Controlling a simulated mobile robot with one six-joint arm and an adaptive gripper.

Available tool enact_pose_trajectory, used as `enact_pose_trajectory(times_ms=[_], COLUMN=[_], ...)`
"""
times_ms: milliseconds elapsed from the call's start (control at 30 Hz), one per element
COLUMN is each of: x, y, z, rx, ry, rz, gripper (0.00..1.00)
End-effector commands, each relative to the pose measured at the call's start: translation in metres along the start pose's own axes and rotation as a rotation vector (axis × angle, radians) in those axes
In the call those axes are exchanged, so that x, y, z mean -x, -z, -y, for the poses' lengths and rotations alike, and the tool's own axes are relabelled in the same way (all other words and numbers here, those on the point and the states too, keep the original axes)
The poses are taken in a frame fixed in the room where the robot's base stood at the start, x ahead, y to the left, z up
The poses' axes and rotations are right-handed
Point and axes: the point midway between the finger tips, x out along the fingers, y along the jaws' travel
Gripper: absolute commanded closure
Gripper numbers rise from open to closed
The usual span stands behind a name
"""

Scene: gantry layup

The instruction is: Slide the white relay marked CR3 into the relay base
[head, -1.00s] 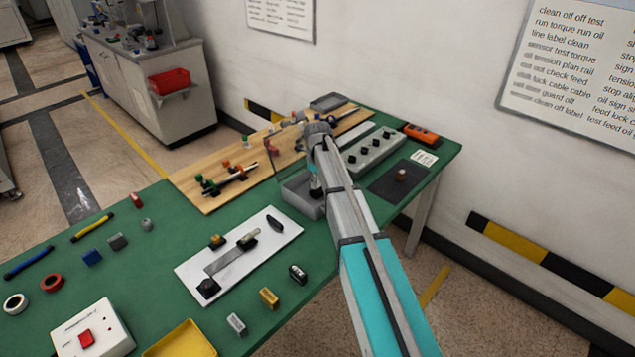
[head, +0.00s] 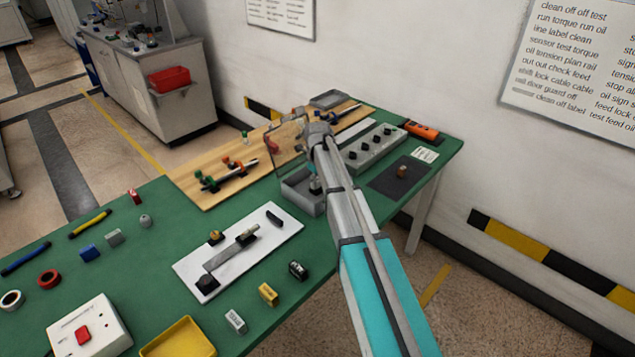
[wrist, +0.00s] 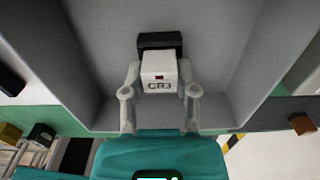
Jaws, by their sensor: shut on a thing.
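My gripper (wrist: 160,95) is shut on a white relay (wrist: 159,66) marked CR3, with a small red mark above the letters; a finger shows on each side of it. A black block (wrist: 160,40) shows directly behind the relay in the wrist view. I cannot tell whether it is the relay base or part of the relay, nor whether the two touch. Grey tray walls surround them. In the head view my gripper (head: 315,186) is at the grey tray (head: 295,193), largely hidden by my arm, and the relay cannot be made out.
A white board (head: 190,267) with a lever stands left of the tray. Yellow (head: 268,294), black (head: 298,270) and pale grey (head: 236,321) blocks lie in front of it. A grey box with black knobs (head: 375,147) and a dark mat (head: 385,180) are to the right.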

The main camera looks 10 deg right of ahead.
Motion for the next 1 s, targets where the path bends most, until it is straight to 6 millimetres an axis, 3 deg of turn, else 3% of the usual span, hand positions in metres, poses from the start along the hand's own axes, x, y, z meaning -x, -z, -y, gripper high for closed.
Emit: enact_pose_trajectory(times_ms=[200,233,433,1000], x=[-0.0048,-0.0042,-0.0037,0.0004], y=[0.0003,0.0004,0.0003,0.0002], z=[-0.0004,-0.0004,-0.0004,-0.0002], rx=[0.0,0.0,0.0,0.0], ry=[-0.001,-0.001,-0.001,0.0], rz=[-0.001,-0.001,0.0,0.0], gripper=[0.98,0.58,0.21,0.21])
